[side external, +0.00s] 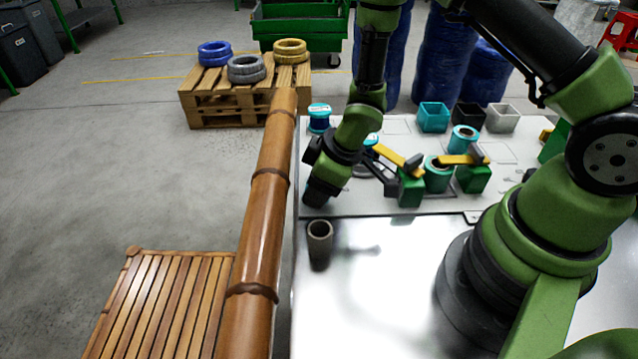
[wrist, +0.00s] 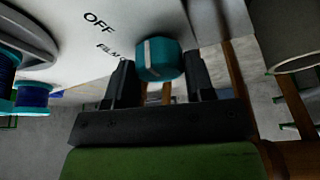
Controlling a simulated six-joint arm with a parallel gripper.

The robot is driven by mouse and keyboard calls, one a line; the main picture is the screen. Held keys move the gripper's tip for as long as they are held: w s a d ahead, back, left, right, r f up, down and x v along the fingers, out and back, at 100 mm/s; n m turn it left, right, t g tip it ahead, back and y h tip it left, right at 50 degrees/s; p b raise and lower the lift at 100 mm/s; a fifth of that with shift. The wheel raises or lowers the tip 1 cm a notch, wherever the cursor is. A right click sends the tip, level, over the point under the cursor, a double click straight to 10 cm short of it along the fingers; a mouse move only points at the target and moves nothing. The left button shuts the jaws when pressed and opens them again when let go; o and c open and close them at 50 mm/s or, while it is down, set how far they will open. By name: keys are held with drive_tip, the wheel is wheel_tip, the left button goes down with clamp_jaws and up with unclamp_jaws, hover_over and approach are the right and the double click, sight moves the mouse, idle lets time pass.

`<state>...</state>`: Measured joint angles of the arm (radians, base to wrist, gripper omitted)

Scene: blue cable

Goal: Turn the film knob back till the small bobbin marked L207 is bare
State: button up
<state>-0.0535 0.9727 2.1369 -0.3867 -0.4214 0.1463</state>
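The film knob (wrist: 157,60) is teal with a white stripe that stands nearly upright. It sits beside the printed words OFF and FILM in the wrist view. My gripper (wrist: 160,75) has one black finger on each side of the knob. I cannot tell whether the fingers touch it. In the side external view my gripper (side external: 318,192) is low at the panel's left edge and hides the knob. Two bobbins wound in blue with teal flanges, one (wrist: 32,97) lower and one (wrist: 5,75) at the edge, show in the wrist view. No L207 mark is readable.
A grey open cup (side external: 320,243) stands just in front of my gripper. A bamboo rail (side external: 268,200) runs along the table's left side. Teal spools (side external: 437,175) and green blocks with yellow levers (side external: 473,177) stand to the right. The front table surface (side external: 375,310) is mostly clear.

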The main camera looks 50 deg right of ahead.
drive_tip(key=c, duration=0.4)
drive_tip(key=shift+n+g+y, duration=0.35)
drive_tip(key=shift+n+y, duration=0.1)
drive_tip(key=shift+n, duration=1.05)
drive_tip(key=shift+n+g+y, duration=0.35)
drive_tip(key=shift+n+y, duration=0.1)
drive_tip(key=shift+n, duration=1.05)
drive_tip(key=o, duration=0.9)
drive_tip(key=shift+d+r, duration=0.1)
